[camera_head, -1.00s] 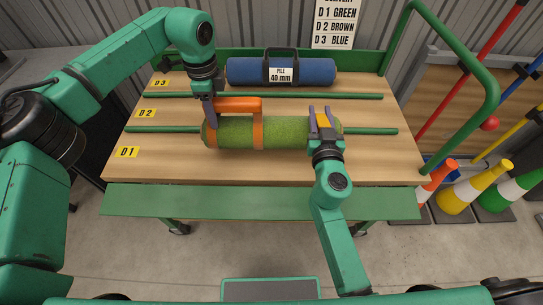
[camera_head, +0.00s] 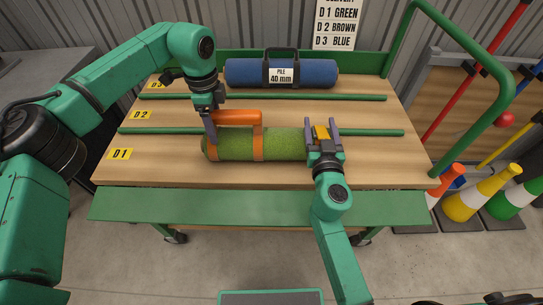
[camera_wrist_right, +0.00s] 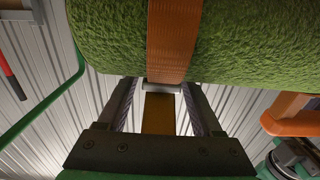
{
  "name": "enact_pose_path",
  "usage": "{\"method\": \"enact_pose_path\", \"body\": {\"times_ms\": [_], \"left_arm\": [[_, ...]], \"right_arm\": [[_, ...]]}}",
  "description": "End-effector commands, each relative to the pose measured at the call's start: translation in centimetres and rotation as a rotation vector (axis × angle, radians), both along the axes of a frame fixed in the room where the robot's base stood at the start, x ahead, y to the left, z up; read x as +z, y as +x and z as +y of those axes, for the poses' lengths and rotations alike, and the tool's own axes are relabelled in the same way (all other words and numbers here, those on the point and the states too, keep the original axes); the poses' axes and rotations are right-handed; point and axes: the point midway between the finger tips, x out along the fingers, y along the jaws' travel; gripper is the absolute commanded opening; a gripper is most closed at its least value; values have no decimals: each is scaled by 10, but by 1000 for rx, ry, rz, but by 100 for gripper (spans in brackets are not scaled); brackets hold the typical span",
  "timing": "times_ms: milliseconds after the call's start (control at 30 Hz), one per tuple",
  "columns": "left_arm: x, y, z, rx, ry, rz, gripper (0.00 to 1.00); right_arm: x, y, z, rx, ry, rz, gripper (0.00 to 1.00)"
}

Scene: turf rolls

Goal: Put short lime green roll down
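The short lime green roll (camera_head: 285,144) lies crosswise on the front board of the rack, in the D1 lane. It has orange straps (camera_head: 258,146) and an orange handle (camera_head: 238,118) on top. My left gripper (camera_head: 211,128) is at the left end of the handle; only one finger shows clearly, so its opening is hidden. My right gripper (camera_head: 322,132) is at the roll's right end, its fingers spread apart.
A blue roll (camera_head: 310,73) with a black handle lies in the back lane. Green rails (camera_head: 370,133) divide the lanes, labelled D1 (camera_head: 120,154), D2 and D3. Board right of the roll is bare. Cones (camera_head: 478,190) and coloured poles stand to the right.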

Motion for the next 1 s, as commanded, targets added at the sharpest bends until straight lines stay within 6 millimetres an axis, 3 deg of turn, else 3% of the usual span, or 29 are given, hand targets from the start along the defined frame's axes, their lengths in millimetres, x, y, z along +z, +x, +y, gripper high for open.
{"method": "enact_pose_path", "body": {"times_ms": [233, 600, 767, 867, 1000], "left_arm": [[12, 1, 0, 0, -1, -3, 72], [103, 0, -1, 0, -1, -4, 72], [120, -1, 0, 0, 0, -1, 72], [121, -1, 0, 0, 0, 0, 72], [121, -1, 0, 0, 0, 0, 72]], "right_arm": [[0, 0, 0, 1, 0, 0, 67], [0, 0, 0, 1, 0, 0, 67], [0, -1, 0, 1, 0, 1, 67], [-1, -11, 0, 1, -3, 2, 67], [-2, -44, 2, 3, -7, 4, 67]]}}
